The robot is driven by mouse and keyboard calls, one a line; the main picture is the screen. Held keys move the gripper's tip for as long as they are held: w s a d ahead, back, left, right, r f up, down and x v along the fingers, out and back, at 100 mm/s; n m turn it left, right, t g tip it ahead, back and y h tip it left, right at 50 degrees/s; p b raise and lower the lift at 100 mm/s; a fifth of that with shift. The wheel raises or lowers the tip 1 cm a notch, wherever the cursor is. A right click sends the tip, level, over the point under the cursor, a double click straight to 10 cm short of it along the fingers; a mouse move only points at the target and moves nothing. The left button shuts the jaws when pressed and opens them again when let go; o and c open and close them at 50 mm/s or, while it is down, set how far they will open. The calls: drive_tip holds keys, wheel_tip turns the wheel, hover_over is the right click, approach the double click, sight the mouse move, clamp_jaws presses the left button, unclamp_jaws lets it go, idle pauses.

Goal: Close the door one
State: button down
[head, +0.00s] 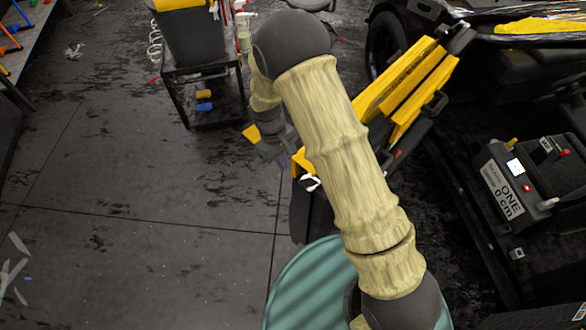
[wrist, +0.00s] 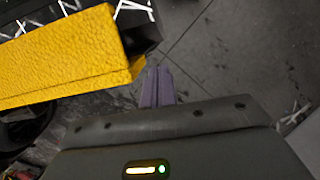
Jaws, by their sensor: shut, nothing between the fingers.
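A yellow and black door (head: 405,85) juts out from the black car at the upper right of the head view and looks open. My arm hides part of its lower left end. In the wrist view a yellow textured panel (wrist: 60,60), apparently the same door, fills the upper left and ends in a black edge. My gripper (wrist: 155,85) is shut and empty, its fingertips close beside the panel's right end. I cannot tell whether they touch. In the head view my gripper (head: 272,145) is small and partly hidden behind my arm, left of the door.
A box labelled "ONE 0 cm" (head: 503,190) sits at the car's side, at right. A black cart (head: 205,100) with a bin (head: 195,40) stands at the upper left. The dark tiled floor (head: 150,190) at left is mostly clear, with scattered scraps.

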drive_tip(key=s+d, duration=0.1)
drive_tip(key=d+f+p, duration=0.1)
drive_tip(key=s+d+p, duration=0.1)
drive_tip(key=shift+s+d+f, duration=0.15)
drive_tip(key=shift+s+f, duration=0.15)
drive_tip(key=shift+f, duration=0.1)
drive_tip(key=shift+d, duration=0.15)
